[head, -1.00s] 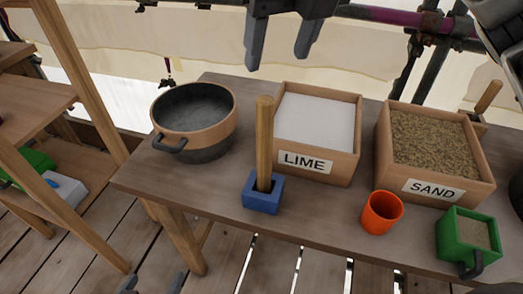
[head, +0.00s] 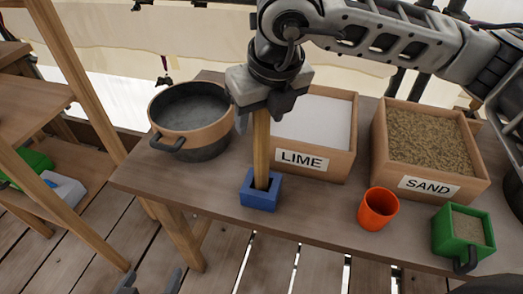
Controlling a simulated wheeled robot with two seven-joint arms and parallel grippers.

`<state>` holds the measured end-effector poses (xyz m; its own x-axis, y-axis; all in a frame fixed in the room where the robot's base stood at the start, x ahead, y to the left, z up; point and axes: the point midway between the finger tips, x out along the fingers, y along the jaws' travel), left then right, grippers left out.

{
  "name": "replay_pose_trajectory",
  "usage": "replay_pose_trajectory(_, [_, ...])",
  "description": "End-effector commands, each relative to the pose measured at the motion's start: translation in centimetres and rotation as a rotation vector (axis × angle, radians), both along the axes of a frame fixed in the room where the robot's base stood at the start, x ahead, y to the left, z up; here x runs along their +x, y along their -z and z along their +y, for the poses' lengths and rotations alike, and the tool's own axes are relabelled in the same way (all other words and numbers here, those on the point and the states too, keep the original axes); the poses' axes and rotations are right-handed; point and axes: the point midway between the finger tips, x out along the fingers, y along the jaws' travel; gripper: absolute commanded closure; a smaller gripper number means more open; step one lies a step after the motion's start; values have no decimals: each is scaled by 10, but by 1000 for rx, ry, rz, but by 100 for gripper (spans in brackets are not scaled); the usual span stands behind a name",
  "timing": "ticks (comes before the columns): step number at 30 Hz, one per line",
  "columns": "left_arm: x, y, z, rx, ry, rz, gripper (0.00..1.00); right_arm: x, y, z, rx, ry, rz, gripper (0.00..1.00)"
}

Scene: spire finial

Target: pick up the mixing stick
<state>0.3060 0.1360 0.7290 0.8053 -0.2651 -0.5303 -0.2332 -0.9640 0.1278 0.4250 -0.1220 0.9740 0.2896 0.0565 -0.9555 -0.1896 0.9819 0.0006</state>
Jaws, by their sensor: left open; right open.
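The mixing stick (head: 261,150) is a wooden rod standing upright in a blue square holder (head: 260,192) on the table. My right gripper (head: 263,112) has come down over the stick from above. It is open, with a finger showing to each side of the stick's upper part, and the stick's top is hidden behind it. I cannot tell whether the fingers touch the stick. My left gripper (head: 150,282) shows only as two dark fingertips at the bottom edge, left of centre, open and empty.
A dark mixing pot (head: 198,139) stands left of the stick. The lime box (head: 318,163) is close behind right, the sand box (head: 432,186) farther right. An orange cup (head: 378,209) and green container (head: 461,237) stand near the front edge. Table (head: 315,205) right of the holder is clear.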

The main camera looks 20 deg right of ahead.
Motion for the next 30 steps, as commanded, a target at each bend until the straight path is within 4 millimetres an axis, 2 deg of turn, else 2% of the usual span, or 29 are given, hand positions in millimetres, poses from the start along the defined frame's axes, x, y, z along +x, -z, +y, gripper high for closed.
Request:
replay_pose_trajectory(3, [1, 0, 0, 2, 0, -2, 21, 3, 11, 0, 0, 1, 1, 48])
replay_pose_trajectory(10, [1, 1, 0, 2, 0, 0, 21, 4, 13, 0, 0, 1, 0, 48])
replay_pose_trajectory(11, [1, 1, 0, 2, 0, 0, 21, 4, 13, 0, 0, 1, 0, 50])
replay_pose_trajectory(16, [1, 1, 0, 2, 1, 2, 21, 4, 13, 0, 0, 0, 0, 98])
replay_pose_trajectory(17, [0, 1, 0, 2, 1, 2, 21, 4, 13, 0, 0, 0, 0, 100])
replay_pose_trajectory(26, [-3, 3, 0, 4, 2, 12, 21, 4, 9, 1, 1, -1, -2, 100])
replay_pose_trajectory(30, [-4, 0, 0, 7, 3, 14, 21, 5, -8, 4, 2, -8, -4, 100])
